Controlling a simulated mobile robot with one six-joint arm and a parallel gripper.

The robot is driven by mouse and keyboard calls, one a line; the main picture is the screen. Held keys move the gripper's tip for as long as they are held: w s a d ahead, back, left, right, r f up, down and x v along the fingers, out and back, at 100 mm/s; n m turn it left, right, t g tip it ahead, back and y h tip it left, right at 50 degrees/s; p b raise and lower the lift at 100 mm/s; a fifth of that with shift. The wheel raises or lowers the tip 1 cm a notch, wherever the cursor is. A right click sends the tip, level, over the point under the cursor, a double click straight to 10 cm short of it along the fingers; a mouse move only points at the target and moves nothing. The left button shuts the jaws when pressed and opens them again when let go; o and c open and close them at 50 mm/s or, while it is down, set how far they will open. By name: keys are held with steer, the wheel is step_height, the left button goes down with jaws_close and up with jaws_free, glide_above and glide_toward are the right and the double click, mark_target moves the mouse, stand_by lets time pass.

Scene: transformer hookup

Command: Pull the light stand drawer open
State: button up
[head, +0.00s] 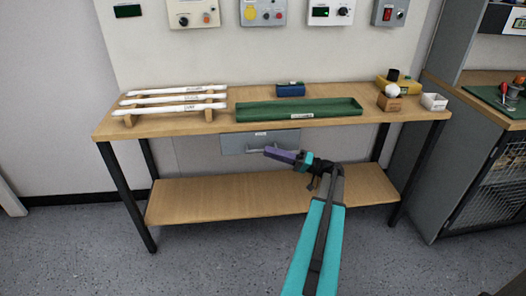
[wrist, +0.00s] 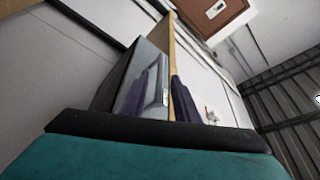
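The light stand drawer (head: 240,144) is a grey drawer with a small label, hung under the front of the wooden bench top. It looks closed. Its bar handle (head: 257,151) is partly behind my gripper (head: 267,152). My purple fingers are right in front of the handle. In the wrist view the drawer's grey front (wrist: 150,62) is tilted, and the handle (wrist: 165,97) shows between my two fingers (wrist: 165,103). The fingers stand apart, one on each side of the handle. I cannot tell whether either touches it.
The bench top (head: 225,124) holds a green tray (head: 300,110), white tubes on a rack (head: 172,99), a blue box (head: 290,90) and small boxes at right. A lower shelf (head: 230,195) lies below the drawer. A grey cabinet (head: 462,160) stands at right. The floor in front is clear.

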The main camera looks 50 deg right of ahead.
steer(key=shift+x, duration=1.9)
jaws_close()
